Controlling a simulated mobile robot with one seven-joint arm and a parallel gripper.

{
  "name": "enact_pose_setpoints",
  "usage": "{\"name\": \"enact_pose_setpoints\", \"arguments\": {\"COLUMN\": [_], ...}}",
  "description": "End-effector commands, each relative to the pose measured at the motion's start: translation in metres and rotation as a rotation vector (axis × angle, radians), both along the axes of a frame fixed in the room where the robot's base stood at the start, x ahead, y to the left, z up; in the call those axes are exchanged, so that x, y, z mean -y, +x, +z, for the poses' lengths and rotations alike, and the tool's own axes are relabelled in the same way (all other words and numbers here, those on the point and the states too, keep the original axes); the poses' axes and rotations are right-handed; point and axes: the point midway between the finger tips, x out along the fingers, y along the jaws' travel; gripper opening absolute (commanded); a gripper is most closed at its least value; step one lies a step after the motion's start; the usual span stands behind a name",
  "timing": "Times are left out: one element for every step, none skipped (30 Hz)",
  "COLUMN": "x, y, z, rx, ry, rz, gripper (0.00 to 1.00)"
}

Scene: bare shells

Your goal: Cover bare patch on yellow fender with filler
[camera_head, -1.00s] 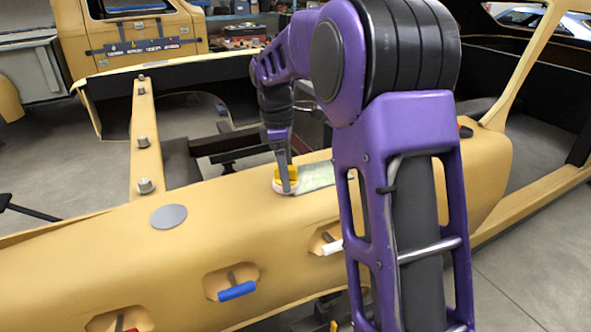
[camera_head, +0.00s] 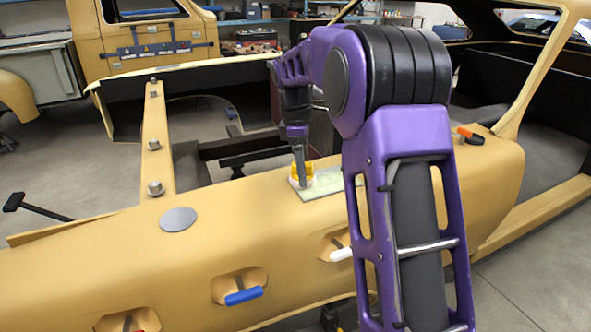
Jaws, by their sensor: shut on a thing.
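The yellow fender (camera_head: 90,262) runs across the lower part of the view. A round grey bare patch (camera_head: 178,219) lies flat on its top, left of centre. My gripper (camera_head: 301,178) is shut on a small yellow tool (camera_head: 309,170), right of and behind the patch. Whitish material (camera_head: 294,185) shows at the tool's base; I cannot tell whether it is filler or part of the tool. A pale greenish board (camera_head: 322,187) lies on the fender there, under or right beside the tool. My arm hides the board's right end.
Recessed handles sit in the fender's near side: blue (camera_head: 244,297), white (camera_head: 341,254) and a partly cut-off one at lower left. An orange-and-black object (camera_head: 470,136) lies on the right. Metal studs (camera_head: 154,187) rise from the left crossbar. The fender top around the patch is clear.

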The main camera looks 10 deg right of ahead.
Motion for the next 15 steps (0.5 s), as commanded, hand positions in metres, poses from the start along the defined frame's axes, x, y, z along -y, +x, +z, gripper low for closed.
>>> {"name": "enact_pose_setpoints", "arguments": {"x": [0.003,0.004,0.004,0.005,0.006,0.007,0.009,0.011,0.014,0.016,0.019,0.023,0.026,0.028,0.031], "y": [0.001,0.001,0.001,0.001,0.001,0.002,0.002,0.002,0.003,0.003,0.004,0.004,0.005,0.005,0.006], "z": [0.000,0.000,0.000,0.000,0.000,0.000,0.000,-0.001,-0.001,-0.001,-0.002,-0.002,-0.002,-0.002,-0.003], "rx": [0.000,0.000,0.000,0.000,0.000,0.000,0.000,0.000,0.000,0.000,-0.001,-0.001,-0.001,-0.001,-0.001], "ry": [0.000,0.000,0.000,0.000,0.000,0.000,0.000,0.000,0.000,0.000,0.000,-0.001,-0.001,-0.001,-0.001], "rz": [-0.002,-0.001,-0.001,-0.001,-0.001,-0.002,-0.002,-0.002,-0.001,-0.001,-0.002,-0.003,-0.003,-0.003,-0.002], "gripper": [0.29,0.29,0.29,0.29,0.29,0.29,0.29,0.29,0.29,0.29,0.29,0.29,0.29,0.29,0.29]}}
